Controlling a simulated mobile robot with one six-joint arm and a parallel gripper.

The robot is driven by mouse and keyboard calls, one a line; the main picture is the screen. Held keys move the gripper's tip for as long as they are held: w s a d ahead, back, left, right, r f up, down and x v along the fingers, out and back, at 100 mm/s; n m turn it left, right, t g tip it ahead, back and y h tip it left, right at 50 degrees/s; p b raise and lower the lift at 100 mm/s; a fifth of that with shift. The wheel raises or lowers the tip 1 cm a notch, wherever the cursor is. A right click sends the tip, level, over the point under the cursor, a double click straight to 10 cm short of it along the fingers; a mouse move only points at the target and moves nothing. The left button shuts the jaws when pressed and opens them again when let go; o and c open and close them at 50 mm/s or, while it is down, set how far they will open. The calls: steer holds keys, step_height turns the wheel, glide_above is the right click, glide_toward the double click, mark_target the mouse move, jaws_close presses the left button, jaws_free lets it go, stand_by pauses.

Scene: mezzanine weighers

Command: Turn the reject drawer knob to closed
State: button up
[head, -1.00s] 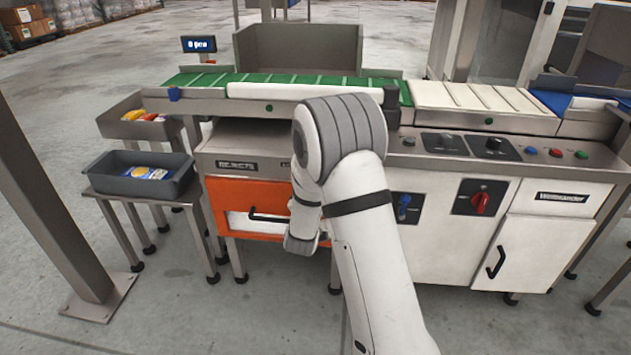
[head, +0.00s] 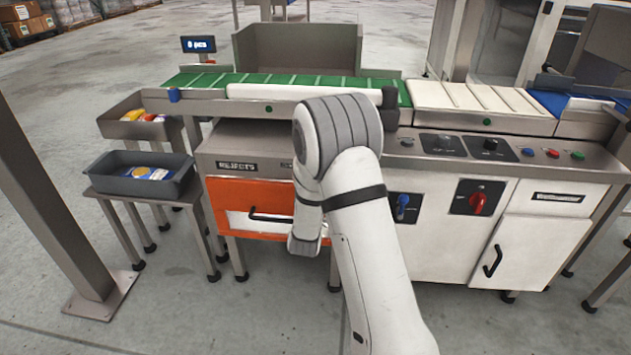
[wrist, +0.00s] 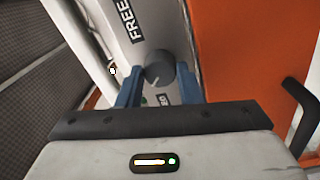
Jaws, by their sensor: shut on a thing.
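A dark grey round knob (wrist: 157,66) with a short pale pointer line sits on a grey panel in the wrist view. My gripper (wrist: 160,78) has its two blue fingers on either side of the knob and is shut on it. A label reading FREE (wrist: 130,20) lies beyond the knob. Another label below the knob is mostly hidden by my gripper. In the head view the orange reject drawer (head: 243,196) with a black handle sits under the REJECTS sign (head: 237,166). My forearm hides the knob and my gripper there.
The drawer handle (wrist: 297,90) stands out close to the right of my gripper in the wrist view. A blue switch (head: 402,206) and a red switch (head: 477,203) are on the white cabinet. A grey tub (head: 139,184) stands on a stand at left.

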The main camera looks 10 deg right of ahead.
steer(key=shift+n, duration=0.4)
steer(key=o, duration=1)
steer(key=p+v, duration=0.1)
steer(key=v, duration=0.6)
steer(key=shift+s+a+p, duration=0.1)
steer(key=shift+s+p, duration=0.3)
